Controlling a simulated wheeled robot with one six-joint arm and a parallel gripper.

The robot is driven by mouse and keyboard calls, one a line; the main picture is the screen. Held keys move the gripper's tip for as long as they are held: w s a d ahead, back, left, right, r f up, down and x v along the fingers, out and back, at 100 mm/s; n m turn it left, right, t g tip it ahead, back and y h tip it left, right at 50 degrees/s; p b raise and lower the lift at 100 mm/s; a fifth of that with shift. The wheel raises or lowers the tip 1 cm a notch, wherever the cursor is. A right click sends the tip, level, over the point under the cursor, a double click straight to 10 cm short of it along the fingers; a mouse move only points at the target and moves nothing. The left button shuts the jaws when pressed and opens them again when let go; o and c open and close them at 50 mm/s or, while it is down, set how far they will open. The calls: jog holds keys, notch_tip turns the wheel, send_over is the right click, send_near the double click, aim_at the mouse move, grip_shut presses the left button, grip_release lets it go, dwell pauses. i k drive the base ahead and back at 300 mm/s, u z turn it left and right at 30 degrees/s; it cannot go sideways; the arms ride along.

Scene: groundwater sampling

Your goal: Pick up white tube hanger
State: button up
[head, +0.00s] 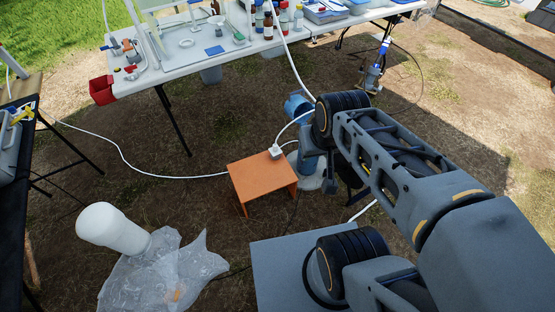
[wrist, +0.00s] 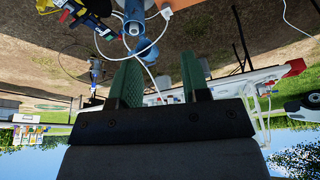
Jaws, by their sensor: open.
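A small white block, which looks like the white tube hanger (head: 276,151), sits at the back edge of the orange stool (head: 255,183), with a white tube running from it. It also appears at the top of the wrist view (wrist: 165,10), beside a strip of orange. The wrist view is upside down. My gripper (wrist: 160,70) shows there with its two green fingers apart and nothing between them. The hanger lies beyond the fingertips, not touching them. In the head view my arm reaches in from the right, and I cannot make out its fingers.
A white table (head: 190,60) with bottles and a red bin (head: 102,90) stands at the back. A blue pipe (head: 298,107) rises behind the stool, partly hidden by my arm. A white cylinder (head: 112,228) and a clear plastic bag (head: 160,272) lie at front left. White tubing crosses the ground.

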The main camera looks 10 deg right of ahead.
aim_at(275, 151)
jog(key=u, duration=0.3)
jog(key=i, duration=0.9)
jog(key=z, duration=0.05)
